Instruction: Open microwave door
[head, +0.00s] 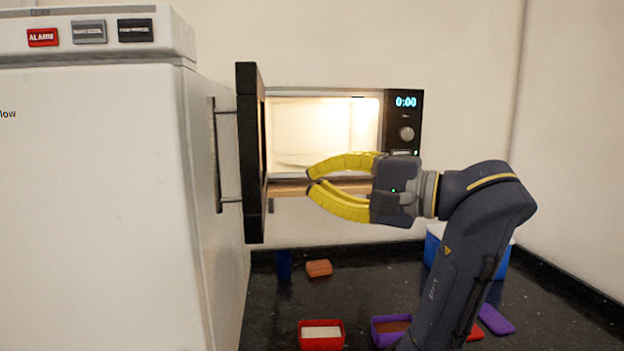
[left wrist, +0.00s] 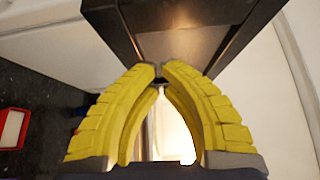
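The microwave (head: 403,130) has its lit interior showing in the head view. Its dark door (head: 252,150) stands wide open, swung out towards me at the left, with a metal bar handle (head: 219,155) on its outer side. My left gripper (head: 312,181), with yellow fingers, is in front of the opening, right of the door's inner face. Its fingertips are nearly together with nothing seen between them. In the left wrist view the fingertips (left wrist: 160,72) point at the dark door (left wrist: 195,30), and I cannot tell whether they touch it. My right gripper is not in view.
A large white appliance (head: 95,200) stands at the left, close to the door's outer side. On the dark counter (head: 270,310) lie a red container (head: 321,343), a purple container (head: 380,333), an orange block (head: 319,268) and a blue bin (head: 432,245).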

